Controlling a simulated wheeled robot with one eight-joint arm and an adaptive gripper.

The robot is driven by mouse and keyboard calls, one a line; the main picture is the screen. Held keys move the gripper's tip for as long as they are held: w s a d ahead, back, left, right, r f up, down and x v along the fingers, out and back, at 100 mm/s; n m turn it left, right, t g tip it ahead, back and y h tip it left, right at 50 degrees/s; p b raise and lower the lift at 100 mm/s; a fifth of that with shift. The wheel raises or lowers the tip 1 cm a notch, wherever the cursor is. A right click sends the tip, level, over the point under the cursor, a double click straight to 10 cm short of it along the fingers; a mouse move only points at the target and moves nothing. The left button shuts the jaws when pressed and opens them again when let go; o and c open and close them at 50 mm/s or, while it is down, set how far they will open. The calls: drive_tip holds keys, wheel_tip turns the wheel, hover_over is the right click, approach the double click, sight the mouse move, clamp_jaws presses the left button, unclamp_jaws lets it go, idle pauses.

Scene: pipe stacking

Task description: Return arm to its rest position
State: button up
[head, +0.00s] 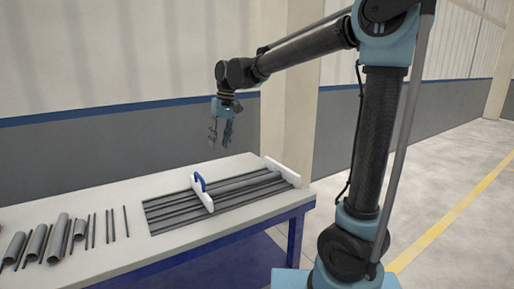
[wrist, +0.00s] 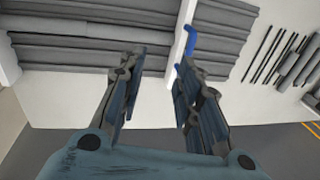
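My gripper (head: 221,132) hangs at the end of my raised arm, above the far edge of the table (head: 110,194) in the head view. In the wrist view my gripper (wrist: 155,95) has its two fingers spread apart, with nothing between them. Grey pipes (head: 235,190) lie side by side on the table between white holders, well below the gripper. One white holder (head: 203,192) carries a blue handle (head: 199,181). The handle also shows in the wrist view (wrist: 191,42), beyond the right finger.
Several loose pipes and thin rods (head: 60,234) lie at the table's left. A second white holder (head: 283,171) stands at the right end of the pipes. A grey wall with a blue stripe (head: 120,109) is behind the table. Open floor lies to the right.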

drive_tip(key=s+d+f+m+t, duration=0.1)
drive_tip(key=s+d+f+m, duration=0.15)
drive_tip(key=d, duration=1.05)
drive_tip(key=s+d+f+m+t, duration=0.1)
drive_tip(key=s+d+f, duration=0.2)
drive_tip(key=d, duration=1)
drive_tip(key=s+d+f+m+t+h, duration=0.1)
drive_tip(key=s+d+f+m, duration=0.2)
drive_tip(key=s+d+f, duration=0.9)
drive_tip(key=d+f, duration=0.1)
drive_tip(key=d, duration=0.1)
drive_tip(key=shift+s+d+f+h, duration=0.2)
drive_tip(key=shift+d+h, duration=0.1)
drive_tip(key=shift+h, duration=0.1)
